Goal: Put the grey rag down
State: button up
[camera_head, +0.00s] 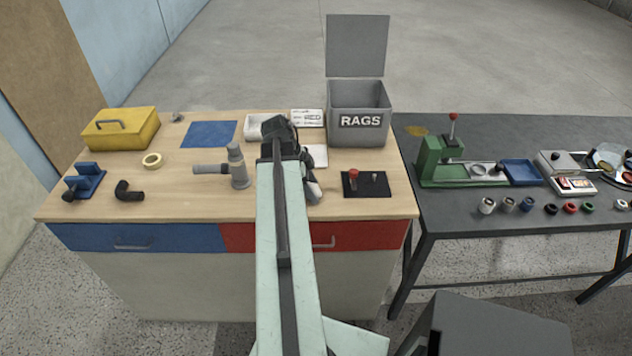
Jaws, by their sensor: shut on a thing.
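My arm reaches out over the wooden workbench (205,204). My gripper (309,180) shows only in part, just right of the arm, over the bench top. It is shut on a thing. A small light grey piece (314,190) shows at its end; this looks like the grey rag, but most of it is hidden by my arm. I cannot tell whether it touches the bench. A grey bin marked RAGS (360,104) stands at the back right of the bench with its lid up.
Left of my arm are a grey clamp-like tool (238,165), a blue mat (209,134), a yellow box (121,129) and a tape ring (152,160). A black plate (366,184) with a red knob lies at right. A dark table (450,213) with a green press adjoins.

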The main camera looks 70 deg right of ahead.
jog(key=o, duration=1.2)
jog(key=shift+f, duration=0.1)
jog(key=shift+r+p, duration=0.4)
jog(key=shift+p, duration=0.05)
jog(key=p+v, duration=1)
jog(key=v, duration=0.1)
jog(key=shift+w+r+p, duration=0.2)
jog(key=shift+r+p, duration=0.05)
jog(key=shift+p, duration=0.05)
